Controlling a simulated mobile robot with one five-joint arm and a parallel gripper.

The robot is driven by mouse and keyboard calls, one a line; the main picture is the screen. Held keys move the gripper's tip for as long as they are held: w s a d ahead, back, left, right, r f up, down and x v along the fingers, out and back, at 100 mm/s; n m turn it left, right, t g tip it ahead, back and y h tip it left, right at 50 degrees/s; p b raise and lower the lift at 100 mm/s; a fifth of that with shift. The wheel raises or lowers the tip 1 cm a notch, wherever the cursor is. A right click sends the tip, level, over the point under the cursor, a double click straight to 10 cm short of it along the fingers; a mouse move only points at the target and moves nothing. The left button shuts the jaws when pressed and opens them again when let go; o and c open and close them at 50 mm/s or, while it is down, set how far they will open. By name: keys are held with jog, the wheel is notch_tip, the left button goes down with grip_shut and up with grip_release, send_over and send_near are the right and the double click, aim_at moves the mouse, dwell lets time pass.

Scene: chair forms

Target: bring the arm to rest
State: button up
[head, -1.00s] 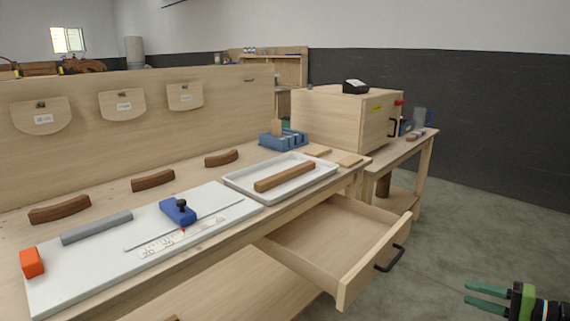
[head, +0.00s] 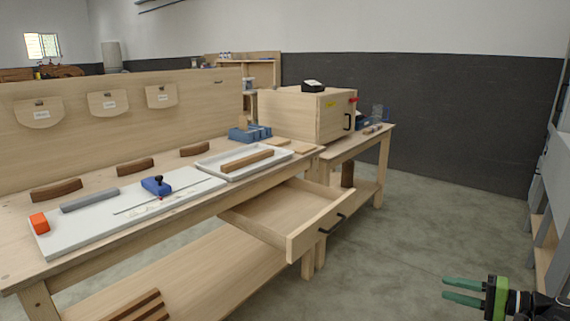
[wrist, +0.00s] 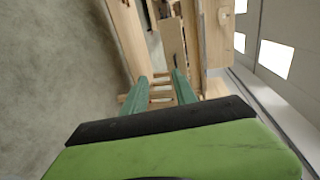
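My gripper (head: 463,292) is at the lower right of the head view, over bare floor and apart from the bench. Its two green fingers are spread with a gap between them and nothing in it. In the wrist view my gripper (wrist: 160,88) also shows both fingers apart, with the bench and the window wall beyond, seen tilted.
The workbench (head: 20,258) stands at left, its drawer (head: 310,226) pulled out. On it are a tray (head: 212,173), a white board (head: 90,235) and wooden pieces. A box cabinet (head: 290,112) stands behind. Grey shelving (head: 552,190) is at right. Floor between is clear.

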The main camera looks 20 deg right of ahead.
jog(key=w+a+f+n+g, duration=0.2)
jog(key=w+a+f+g, duration=0.25)
jog(key=w+a, duration=0.5)
jog(key=w+a+f+n+g, duration=0.2)
jog(key=w+a+f+g, duration=0.2)
jog(key=w+a+f, duration=0.5)
jog(key=w+a+f+n+g+h, duration=0.2)
jog(key=a+f+n+g+h, duration=0.15)
jog(key=a, duration=1.25)
jog(key=w+a+f+n+g+h, duration=0.2)
jog(key=a+n+h, duration=0.25)
jog(key=a, duration=1.15)
notch_tip(320, 180, up, 30)
jog(key=p, duration=3)
jog(key=shift+d+y, duration=0.15)
jog(key=shift+y, duration=0.15)
jog(key=shift+s, duration=0.1)
